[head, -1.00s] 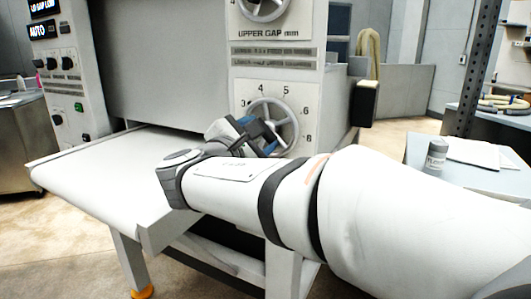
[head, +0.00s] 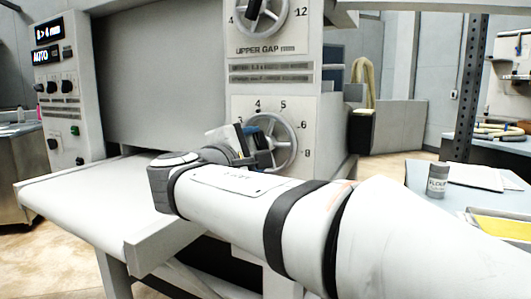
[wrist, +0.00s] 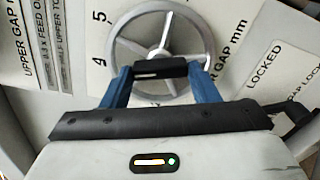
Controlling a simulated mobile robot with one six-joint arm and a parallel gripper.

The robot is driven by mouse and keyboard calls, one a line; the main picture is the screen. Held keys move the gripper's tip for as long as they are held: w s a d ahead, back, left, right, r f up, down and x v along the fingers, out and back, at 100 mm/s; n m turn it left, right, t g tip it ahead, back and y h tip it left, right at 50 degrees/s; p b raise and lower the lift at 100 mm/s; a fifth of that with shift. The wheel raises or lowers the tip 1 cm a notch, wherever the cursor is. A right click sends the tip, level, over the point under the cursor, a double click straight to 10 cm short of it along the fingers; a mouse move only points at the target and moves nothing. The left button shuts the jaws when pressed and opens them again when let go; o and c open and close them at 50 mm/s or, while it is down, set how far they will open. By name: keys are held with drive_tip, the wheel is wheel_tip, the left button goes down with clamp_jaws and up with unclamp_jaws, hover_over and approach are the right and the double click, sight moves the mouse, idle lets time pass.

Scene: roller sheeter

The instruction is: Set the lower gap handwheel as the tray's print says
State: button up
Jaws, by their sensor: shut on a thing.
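The lower gap handwheel (head: 287,140) is a grey spoked wheel on a white dial plate with printed numbers, on the front of the sheeter. It also shows in the wrist view (wrist: 203,35). My gripper (head: 257,150) is at the wheel's left side, and its blue fingers (wrist: 160,75) are closed either side of a black piece at the wheel. The fingers and my arm hide part of the wheel and dial, and I cannot read the wheel's setting. I cannot make out the tray's print.
The upper gap handwheel (head: 262,14) is above. A control panel (head: 68,90) with displays is at left. The white conveyor bed (head: 80,195) lies below my wrist. At right, a table (head: 418,178) holds a flour can (head: 437,180), papers and something yellow (head: 505,229).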

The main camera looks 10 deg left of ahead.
drive_tip(key=o, duration=1)
drive_tip(key=p+v, duration=0.1)
drive_tip(key=v, duration=0.6)
drive_tip(key=shift+s, duration=0.4)
